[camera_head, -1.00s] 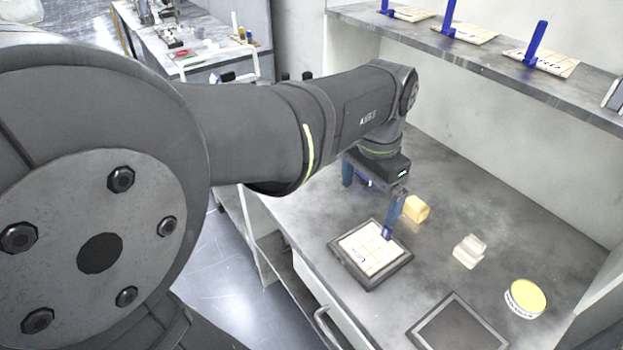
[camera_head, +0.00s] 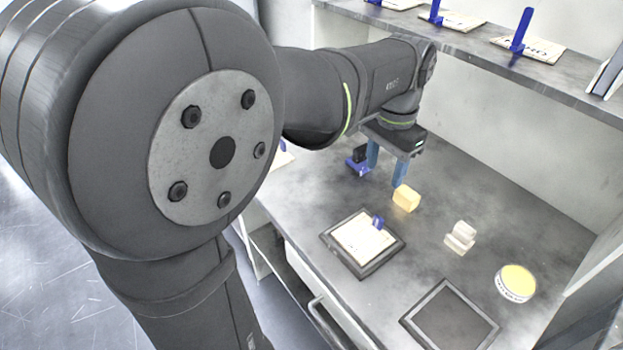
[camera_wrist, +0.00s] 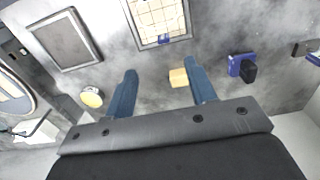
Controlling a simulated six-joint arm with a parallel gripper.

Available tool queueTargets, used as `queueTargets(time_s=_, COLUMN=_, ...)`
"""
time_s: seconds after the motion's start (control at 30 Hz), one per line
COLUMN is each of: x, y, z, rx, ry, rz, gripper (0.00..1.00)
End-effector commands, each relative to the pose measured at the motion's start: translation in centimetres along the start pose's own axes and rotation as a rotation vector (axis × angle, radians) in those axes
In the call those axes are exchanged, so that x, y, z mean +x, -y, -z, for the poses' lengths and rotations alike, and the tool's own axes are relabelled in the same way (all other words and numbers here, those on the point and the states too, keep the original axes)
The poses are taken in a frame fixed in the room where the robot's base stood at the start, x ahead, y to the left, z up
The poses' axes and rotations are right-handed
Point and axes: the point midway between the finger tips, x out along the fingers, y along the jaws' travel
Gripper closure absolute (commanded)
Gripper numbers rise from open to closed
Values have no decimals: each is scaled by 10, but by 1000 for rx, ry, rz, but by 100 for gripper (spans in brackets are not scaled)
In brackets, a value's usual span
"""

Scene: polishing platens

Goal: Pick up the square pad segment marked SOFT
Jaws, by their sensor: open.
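A square cream pad segment (camera_head: 360,238) with grid lines and a small blue handle (camera_head: 377,222) lies in a dark-framed tray (camera_head: 335,258) on the bench. Its lettering is not readable. More cream pads with upright blue handles lie on the shelf; the right one (camera_head: 543,50) has lettering too small to read surely. No pad reads clearly as SOFT. My gripper (camera_head: 386,176) is open and empty, behind the tray and the yellow block. In the wrist view its fingers (camera_wrist: 160,68) are spread, with the tray pad (camera_wrist: 155,14) beyond them.
A yellow block (camera_head: 405,198) stands near my fingers. White blocks (camera_head: 460,238), a yellow-lidded tin (camera_head: 515,283) and an empty dark-framed tray (camera_head: 450,318) lie to the right. A blue-and-black object (camera_head: 358,163) is beside my gripper. The shelf (camera_head: 470,42) runs along the back.

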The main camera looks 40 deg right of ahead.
Motion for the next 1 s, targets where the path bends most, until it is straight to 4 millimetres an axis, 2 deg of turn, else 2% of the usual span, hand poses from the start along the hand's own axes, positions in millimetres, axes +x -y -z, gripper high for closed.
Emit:
queueTargets(time_s=0.03, x=0, y=-1, z=12, rx=2, ry=0, rz=0, gripper=49)
queueTargets(time_s=0.1, x=-1, y=-2, z=22, rx=2, ry=0, rz=0, gripper=49)
queueTargets(time_s=0.2, x=6, y=-3, z=28, rx=0, ry=3, rz=-1, gripper=49)
queueTargets(time_s=0.27, x=14, y=-3, z=28, rx=0, ry=3, rz=-1, gripper=49)
queueTargets(time_s=0.6, x=88, y=-3, z=26, rx=-1, ry=5, rz=-2, gripper=49)
queueTargets(time_s=0.7, x=105, y=-3, z=27, rx=-1, ry=3, rz=-1, gripper=49)
queueTargets(time_s=1.0, x=129, y=-1, z=26, rx=-1, ry=1, rz=0, gripper=49)
